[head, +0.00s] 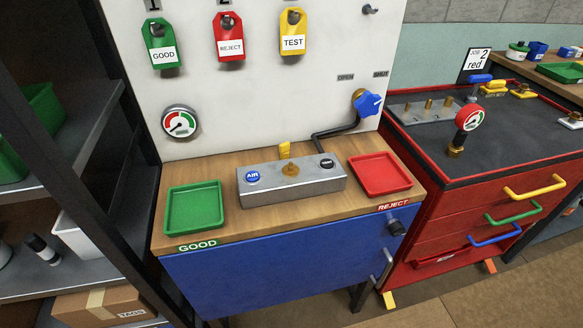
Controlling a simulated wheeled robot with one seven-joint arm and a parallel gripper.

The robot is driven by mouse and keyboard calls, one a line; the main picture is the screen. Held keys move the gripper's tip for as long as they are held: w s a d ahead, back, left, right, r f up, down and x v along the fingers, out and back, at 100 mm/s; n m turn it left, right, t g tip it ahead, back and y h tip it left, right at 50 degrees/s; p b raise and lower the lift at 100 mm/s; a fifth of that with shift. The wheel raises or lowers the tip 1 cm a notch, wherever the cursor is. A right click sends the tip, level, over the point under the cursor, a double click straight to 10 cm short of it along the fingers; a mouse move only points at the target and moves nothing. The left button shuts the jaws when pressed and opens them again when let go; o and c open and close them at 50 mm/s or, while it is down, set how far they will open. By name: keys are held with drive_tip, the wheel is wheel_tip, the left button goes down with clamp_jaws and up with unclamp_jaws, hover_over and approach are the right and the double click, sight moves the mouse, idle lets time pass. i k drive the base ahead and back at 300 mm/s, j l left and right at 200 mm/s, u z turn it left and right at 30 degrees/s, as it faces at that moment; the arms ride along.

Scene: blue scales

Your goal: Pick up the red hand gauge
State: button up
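The red hand gauge (469,118) stands on the dark top of the red tool cart (440,190) at the right. It has a round red rim, a white face with red and green marks, and a brass fitting (455,151) below. It leans slightly to the right. My gripper is not in view, and nothing visible is touching the gauge.
Behind the gauge are a metal block (407,112) with brass fittings and several blue and yellow parts. The workbench (225,222) at centre holds a green tray (194,208), a grey block (318,183) and a red tray (381,174). The cart top's front right is clear.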

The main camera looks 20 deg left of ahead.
sight(471, 115)
drive_tip(key=i+l+u, duration=0.25)
drive_tip(key=i+l, duration=0.2)
drive_tip(key=l, duration=0.3)
drive_tip(key=i+l+u, duration=0.15)
drive_tip(key=l, duration=0.25)
drive_tip(key=i+l+u, duration=0.1)
drive_tip(key=i+l, duration=0.15)
drive_tip(key=l, duration=0.15)
drive_tip(key=i+j, duration=0.15)
drive_tip(key=i, duration=0.15)
